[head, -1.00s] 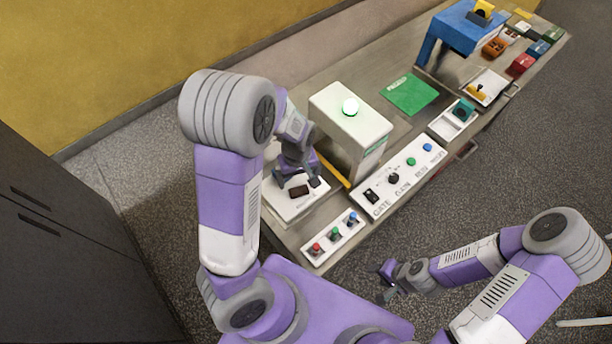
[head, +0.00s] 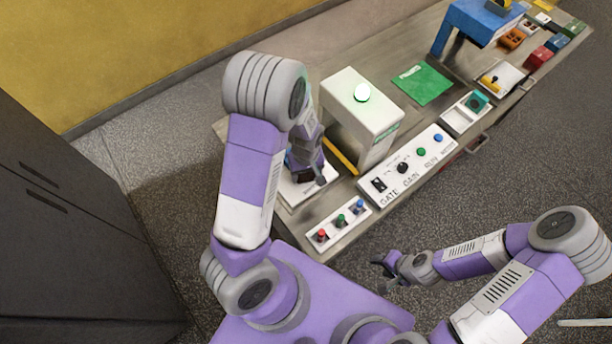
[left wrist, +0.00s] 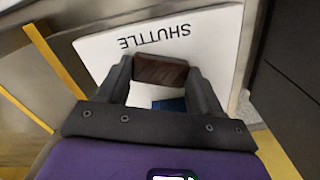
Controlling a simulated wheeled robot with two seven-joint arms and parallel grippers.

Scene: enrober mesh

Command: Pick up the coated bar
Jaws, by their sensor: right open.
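The coated bar (left wrist: 160,72) is a dark brown block, seen in the left wrist view over the white plate marked SHUTTLE (left wrist: 215,35). My left gripper (left wrist: 162,75) has one finger on each side of it, with little or no gap visible; I cannot tell whether the fingers press on it. In the head view my left gripper (head: 308,177) is low over the white plate (head: 290,192), and its hand and arm hide the bar. My right gripper (head: 386,264) is open and empty, off the front of the table.
A white box with a lit green lamp (head: 362,92) stands close right of my left gripper. A button strip (head: 338,222) and a control panel (head: 408,165) lie along the front edge. A green mat (head: 423,84) and blue stand (head: 478,25) are further back.

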